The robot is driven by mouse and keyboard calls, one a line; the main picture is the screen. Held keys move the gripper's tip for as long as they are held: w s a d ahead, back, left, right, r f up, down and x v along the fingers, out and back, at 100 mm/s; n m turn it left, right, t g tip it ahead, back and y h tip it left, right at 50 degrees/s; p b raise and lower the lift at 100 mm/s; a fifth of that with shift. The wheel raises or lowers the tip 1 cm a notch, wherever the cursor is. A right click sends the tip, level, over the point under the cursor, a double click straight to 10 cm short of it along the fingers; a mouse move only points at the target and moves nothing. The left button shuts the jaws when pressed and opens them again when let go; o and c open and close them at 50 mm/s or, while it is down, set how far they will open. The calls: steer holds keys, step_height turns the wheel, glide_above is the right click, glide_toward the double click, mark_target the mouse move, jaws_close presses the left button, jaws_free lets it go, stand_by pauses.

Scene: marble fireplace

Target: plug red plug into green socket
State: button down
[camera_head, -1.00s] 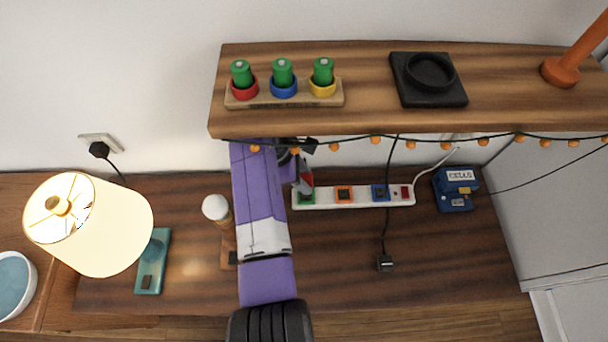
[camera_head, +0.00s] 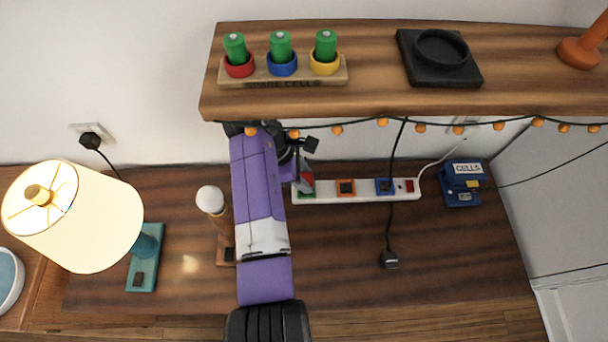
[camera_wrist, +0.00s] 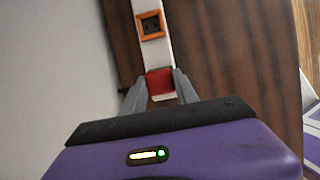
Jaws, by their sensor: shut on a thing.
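The red plug (camera_wrist: 158,82) is between the fingers of my gripper (camera_wrist: 160,93) in the wrist view, and my gripper is shut on it. In the head view the red plug (camera_head: 306,178) is small and partly covered by my gripper (camera_head: 303,182). The green socket (camera_head: 309,193) is at the left end of the white power strip (camera_head: 327,198). The plug sits right over this socket, and a sliver of green shows beside it in the wrist view. I cannot tell how deep the plug is in the socket.
An orange socket (camera_head: 346,187), a blue socket (camera_head: 384,186) and a red switch (camera_head: 409,186) follow along the strip. A wooden shelf (camera_head: 540,95) with hanging lights overhangs behind. A lamp (camera_head: 75,215) and a white-topped wooden post (camera_head: 211,201) stand left. A blue box (camera_head: 460,186) is right.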

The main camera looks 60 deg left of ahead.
steer(key=shift+f+b, duration=0.65)
steer(key=shift+f, duration=0.3)
steer(key=shift+p, duration=1)
stand_by(1.3)
steer(key=shift+f+b, duration=0.4)
steer(key=shift+f, duration=0.15)
stand_by(0.5)
steer(key=c, duration=0.9)
jaws_free()
steer(key=shift+o, duration=0.2)
steer(key=v, duration=0.7)
steer(key=shift+r, duration=0.2)
steer(key=shift+s, duration=0.1)
